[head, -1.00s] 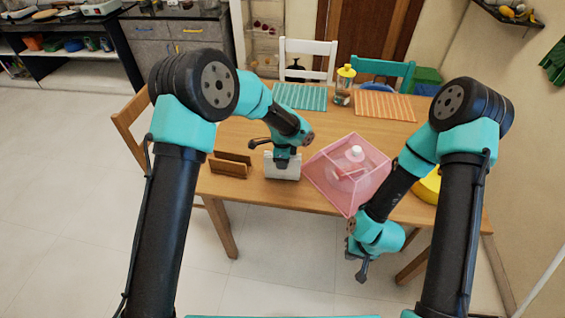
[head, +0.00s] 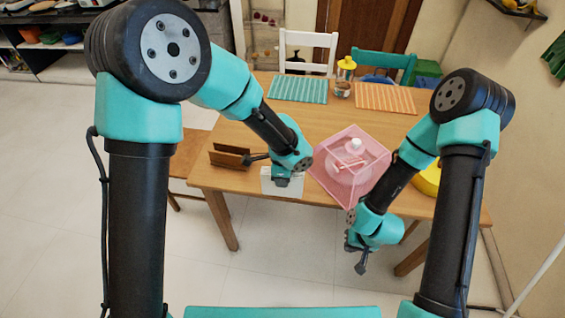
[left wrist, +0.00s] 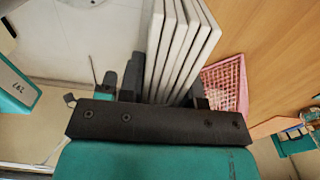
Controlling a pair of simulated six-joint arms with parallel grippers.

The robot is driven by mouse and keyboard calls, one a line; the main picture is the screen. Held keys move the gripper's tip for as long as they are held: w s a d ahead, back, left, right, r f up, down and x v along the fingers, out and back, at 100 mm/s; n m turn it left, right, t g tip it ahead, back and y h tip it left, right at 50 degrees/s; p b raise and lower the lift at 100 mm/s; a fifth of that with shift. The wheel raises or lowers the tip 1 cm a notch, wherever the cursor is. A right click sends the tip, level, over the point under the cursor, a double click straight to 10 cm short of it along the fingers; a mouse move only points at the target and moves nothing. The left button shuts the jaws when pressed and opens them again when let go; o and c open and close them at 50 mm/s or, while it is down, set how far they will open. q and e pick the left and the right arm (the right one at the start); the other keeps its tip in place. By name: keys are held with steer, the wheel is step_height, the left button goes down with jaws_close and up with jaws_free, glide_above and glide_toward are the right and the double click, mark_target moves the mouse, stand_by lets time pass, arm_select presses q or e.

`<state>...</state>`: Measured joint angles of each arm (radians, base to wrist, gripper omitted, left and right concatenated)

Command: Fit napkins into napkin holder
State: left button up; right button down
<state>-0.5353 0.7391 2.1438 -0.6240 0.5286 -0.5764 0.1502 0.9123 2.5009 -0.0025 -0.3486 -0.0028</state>
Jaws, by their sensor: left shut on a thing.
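The white napkins (head: 283,187) are a stack held upright at the table's front edge, right of the napkin holder. In the left wrist view the napkins (left wrist: 180,45) show as several white slabs fanned slightly apart. My left gripper (head: 282,180) is shut on them; its fingers (left wrist: 160,97) lie at both sides of the stack. The brown wooden napkin holder (head: 230,156) stands on the table to the left of the napkins, apart from them. My right gripper (head: 357,257) is empty in front of the table, with its fingers too small to judge.
A pink mesh food cover (head: 345,165) stands just right of the napkins, over a white-capped item. A teal striped mat (head: 298,89), an orange striped mat (head: 385,98) and a yellow-topped jar (head: 344,80) are at the back. The table behind the holder is clear.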

arm_select(q)
steer(key=shift+s+r, duration=0.1)
steer(key=shift+s, duration=1.15)
